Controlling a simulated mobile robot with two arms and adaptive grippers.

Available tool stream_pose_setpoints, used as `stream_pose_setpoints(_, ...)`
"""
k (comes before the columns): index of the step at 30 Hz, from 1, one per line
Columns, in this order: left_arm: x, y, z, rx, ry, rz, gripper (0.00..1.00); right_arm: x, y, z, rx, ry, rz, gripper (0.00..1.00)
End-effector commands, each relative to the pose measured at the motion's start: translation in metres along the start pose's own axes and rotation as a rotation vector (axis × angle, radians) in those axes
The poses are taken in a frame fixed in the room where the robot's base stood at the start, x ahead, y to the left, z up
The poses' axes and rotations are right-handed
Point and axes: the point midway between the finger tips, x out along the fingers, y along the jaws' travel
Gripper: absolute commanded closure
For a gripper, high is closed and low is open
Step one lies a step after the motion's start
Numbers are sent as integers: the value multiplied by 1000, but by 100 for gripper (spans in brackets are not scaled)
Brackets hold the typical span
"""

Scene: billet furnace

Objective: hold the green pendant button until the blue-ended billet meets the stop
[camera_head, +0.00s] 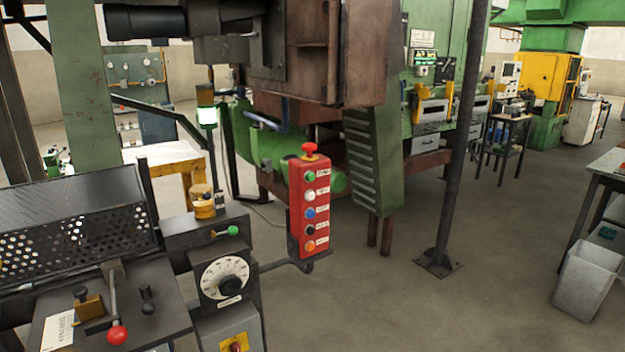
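The red pendant (309,210) hangs upright near the middle of the head view, held by a dark bracket at its lower end. Its green button (309,177) is the top one in a column, above white, blue, black and orange buttons. A red mushroom knob (310,149) sits on top of the pendant. Nothing touches the green button. I cannot make out a blue-ended billet or the stop. Neither of my grippers shows in this view.
A control stand with a white dial (226,280) is left of the pendant. A red-knobbed lever (117,334) is at lower left. A dark post (452,150) stands right of the pendant, with a grey bin (584,282) farther right. Open floor lies between.

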Motion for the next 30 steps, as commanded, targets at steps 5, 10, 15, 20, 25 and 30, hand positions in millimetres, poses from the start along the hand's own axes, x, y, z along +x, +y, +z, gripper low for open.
stream_pose_setpoints(5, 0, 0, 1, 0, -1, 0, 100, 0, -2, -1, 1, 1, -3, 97)
stream_pose_setpoints(10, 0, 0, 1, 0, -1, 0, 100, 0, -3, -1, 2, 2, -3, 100)
stream_pose_setpoints(15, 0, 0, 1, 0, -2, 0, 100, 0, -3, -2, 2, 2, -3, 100)
stream_pose_setpoints(20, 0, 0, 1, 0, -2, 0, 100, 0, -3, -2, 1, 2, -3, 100)
stream_pose_setpoints(25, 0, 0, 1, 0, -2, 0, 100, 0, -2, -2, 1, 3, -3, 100)
stream_pose_setpoints(30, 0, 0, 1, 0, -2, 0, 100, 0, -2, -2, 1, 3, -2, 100)
